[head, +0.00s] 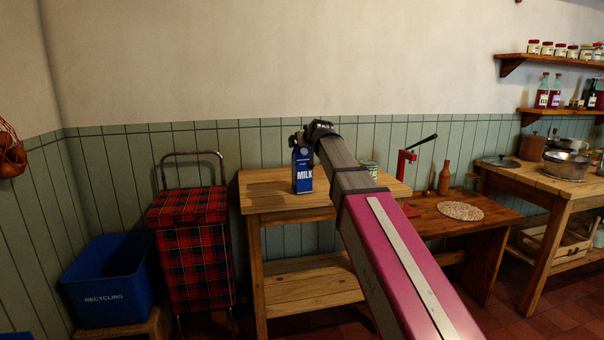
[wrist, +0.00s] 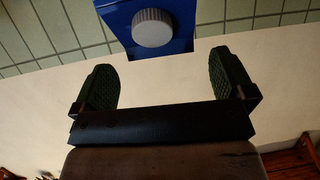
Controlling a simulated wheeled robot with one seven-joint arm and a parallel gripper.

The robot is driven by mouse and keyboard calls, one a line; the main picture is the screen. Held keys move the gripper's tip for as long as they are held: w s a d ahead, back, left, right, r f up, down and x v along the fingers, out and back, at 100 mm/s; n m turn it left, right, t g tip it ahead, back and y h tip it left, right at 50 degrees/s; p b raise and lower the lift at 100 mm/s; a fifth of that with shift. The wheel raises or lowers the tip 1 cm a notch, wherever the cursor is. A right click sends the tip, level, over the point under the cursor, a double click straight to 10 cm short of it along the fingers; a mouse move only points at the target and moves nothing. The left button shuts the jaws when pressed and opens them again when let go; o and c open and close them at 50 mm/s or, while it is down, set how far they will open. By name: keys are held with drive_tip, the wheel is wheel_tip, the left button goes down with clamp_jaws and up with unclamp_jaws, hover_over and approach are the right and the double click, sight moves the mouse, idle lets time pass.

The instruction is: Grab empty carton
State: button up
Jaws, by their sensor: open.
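A blue carton (head: 304,178) marked MILK stands upright on the small pine table, left of centre in the head view. In the wrist view the blue carton (wrist: 174,40) shows at the top edge, with a round grey-white cap facing me. My gripper (head: 299,138) is at the carton's top in the head view and hides part of it. In the wrist view my gripper (wrist: 165,78) is open, with its two dark ridged fingers spread wide. The carton lies just beyond the fingertips, roughly midway between them, and I see no contact. Most of its body is out of the wrist view.
A blue recycling bin (head: 107,298) and a red tartan trolley (head: 198,265) stand left of the pine table (head: 262,200). A can (head: 370,168) stands partly behind my arm. A lower table at right holds a red lever device (head: 405,168), a bottle (head: 444,178) and a round mat (head: 460,211).

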drive_tip(key=x, duration=0.5)
drive_tip(key=shift+f, duration=0.3)
drive_tip(key=shift+s, duration=0.1)
drive_tip(key=c, duration=1.2)
